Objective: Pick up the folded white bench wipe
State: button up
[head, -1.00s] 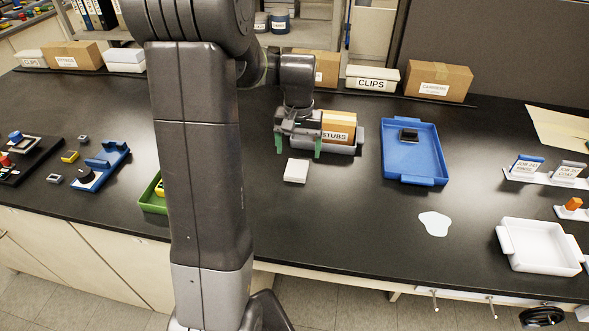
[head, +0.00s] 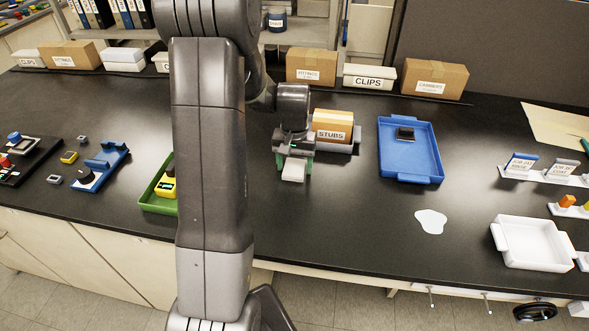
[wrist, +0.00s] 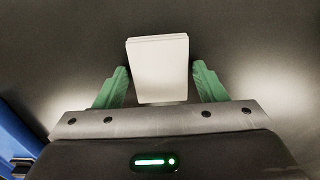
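The folded white bench wipe (head: 293,171) is a small flat white block on the black bench, in front of the STUBS box. In the wrist view the wipe (wrist: 158,70) shows at the upper middle, between the two green fingers. My gripper (head: 294,168) is low over the bench at the wipe, with one finger on each side of it. In the wrist view my gripper (wrist: 161,80) is open, with a narrow gap on each side of the wipe.
The STUBS box (head: 333,126) on its grey holder stands close behind and right of my gripper. A blue tray (head: 411,166) is to the right, a green tray (head: 150,199) to the left. A white spill (head: 430,221) and white tray (head: 532,258) lie front right.

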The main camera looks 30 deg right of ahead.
aim_at(295, 167)
jog(key=c, duration=0.6)
jog(key=shift+r, duration=0.1)
notch_tip(295, 167, up, 10)
jog(key=shift+f+b, duration=0.1)
jog(key=shift+b, duration=0.5)
